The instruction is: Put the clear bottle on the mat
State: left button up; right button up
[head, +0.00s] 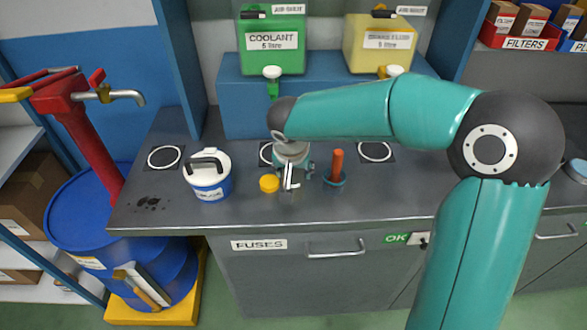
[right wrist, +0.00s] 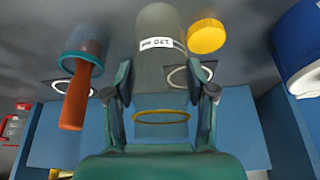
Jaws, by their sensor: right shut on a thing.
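The clear bottle (right wrist: 160,72) is a grey see-through cylinder with a white label and a yellow ring at its mouth. My right gripper (right wrist: 160,95) has one finger on each side of it and is shut on it. In the head view my right gripper (head: 290,165) is over the bench and hides much of the bottle. I cannot tell if the bottle's base touches the bench. Dark mats with white rings lie at the left (head: 165,158), the middle (head: 265,149) and the right (head: 375,151). The middle one is partly hidden behind my gripper. My left gripper is out of view.
A yellow cap (head: 269,183) and a white-and-blue tub (head: 209,177) are left of the gripper. A teal cup (head: 336,180) with an orange-red handle (head: 337,161) is close on the right. Coolant (head: 272,54) and yellow (head: 379,54) canisters stand on the blue shelf behind.

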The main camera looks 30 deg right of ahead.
jog(key=o, duration=1.2)
jog(key=shift+o, duration=0.2)
